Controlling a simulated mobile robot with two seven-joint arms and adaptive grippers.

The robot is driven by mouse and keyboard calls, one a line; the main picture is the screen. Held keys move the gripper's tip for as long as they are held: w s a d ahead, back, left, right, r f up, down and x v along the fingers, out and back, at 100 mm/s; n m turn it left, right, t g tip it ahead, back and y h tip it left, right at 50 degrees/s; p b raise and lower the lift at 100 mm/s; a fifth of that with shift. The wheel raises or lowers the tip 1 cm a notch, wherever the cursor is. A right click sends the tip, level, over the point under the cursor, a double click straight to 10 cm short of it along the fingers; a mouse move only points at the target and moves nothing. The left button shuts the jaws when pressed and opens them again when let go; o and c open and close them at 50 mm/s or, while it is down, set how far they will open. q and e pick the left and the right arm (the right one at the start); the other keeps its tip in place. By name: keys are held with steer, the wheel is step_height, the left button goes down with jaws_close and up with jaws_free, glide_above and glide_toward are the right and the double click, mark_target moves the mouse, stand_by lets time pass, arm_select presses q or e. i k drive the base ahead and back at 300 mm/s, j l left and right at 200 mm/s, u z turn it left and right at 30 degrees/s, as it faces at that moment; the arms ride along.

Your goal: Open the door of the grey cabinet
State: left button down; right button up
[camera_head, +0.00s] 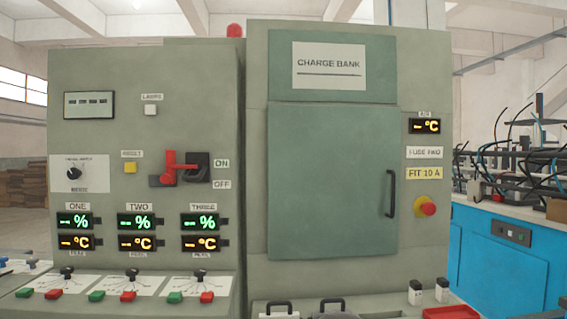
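The grey-green cabinet (425,260) labelled CHARGE BANK stands at the centre right. Its door (325,185) is a darker green panel on the front and looks shut, flush with the frame. A black upright bar handle (391,193) sits near the door's right edge. Neither of my grippers shows in the head view.
A control panel (100,140) with a red lever (172,168), displays and several switches stands left of the cabinet. A red knob (428,208) is right of the door. Black-handled items (279,308) and a red tray (450,312) lie along the front below. A blue bench (500,265) with cables stands at right.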

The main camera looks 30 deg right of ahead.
mark_target(334, 171)
steer(key=z, duration=1.3)
